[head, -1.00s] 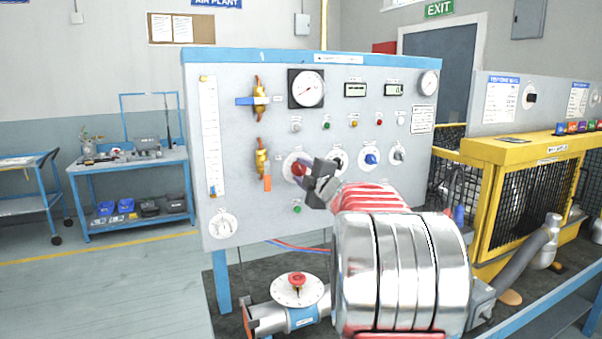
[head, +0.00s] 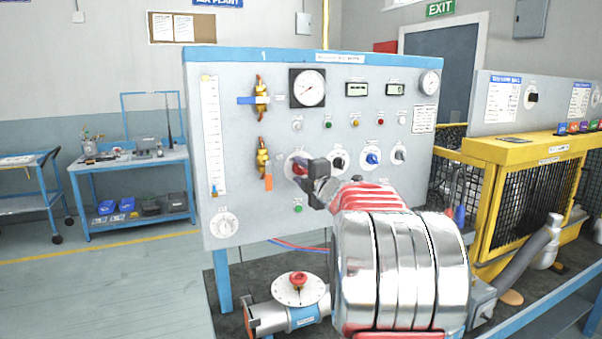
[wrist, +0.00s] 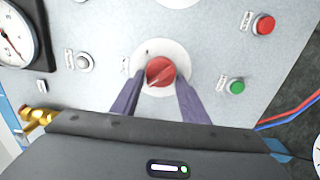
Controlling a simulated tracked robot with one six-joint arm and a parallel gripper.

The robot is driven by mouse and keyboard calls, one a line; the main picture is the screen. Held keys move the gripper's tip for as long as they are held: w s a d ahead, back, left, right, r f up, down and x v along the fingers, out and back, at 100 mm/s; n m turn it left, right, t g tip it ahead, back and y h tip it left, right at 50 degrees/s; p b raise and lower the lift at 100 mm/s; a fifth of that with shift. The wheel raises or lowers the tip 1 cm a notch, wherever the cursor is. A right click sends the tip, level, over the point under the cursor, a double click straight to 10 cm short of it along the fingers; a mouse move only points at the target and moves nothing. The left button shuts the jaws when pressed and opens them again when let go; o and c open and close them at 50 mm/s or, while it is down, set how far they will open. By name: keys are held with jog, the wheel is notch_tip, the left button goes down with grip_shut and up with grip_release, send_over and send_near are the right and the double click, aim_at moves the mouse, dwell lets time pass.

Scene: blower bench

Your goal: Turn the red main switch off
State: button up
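The red main switch (wrist: 160,72) is a round red knob on a pale round plate on the grey panel. In the wrist view it sits between the two purple fingers of my gripper (wrist: 160,78), one on each side and seemingly against its rim. A light mark shows on the knob's face. In the head view my gripper (head: 303,169) reaches the switch from the right and hides part of it. The gripper is rolled, so its fingers lie above and below the knob on the panel.
A black knob (head: 339,160), a blue knob (head: 372,158) and another knob (head: 399,154) sit right of the switch. A green button (head: 297,208) is below it. A brass valve (head: 263,157) with an orange handle is to its left, and a dial gauge (head: 308,88) is above.

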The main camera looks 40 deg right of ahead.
jog(key=o, duration=0.3)
jog(key=shift+s+d, duration=0.1)
jog(key=shift+d, duration=0.1)
jog(key=shift+s, duration=0.1)
jog(key=v, duration=1.3)
jog(key=shift+s, duration=0.3)
jog(key=shift+a, duration=0.15)
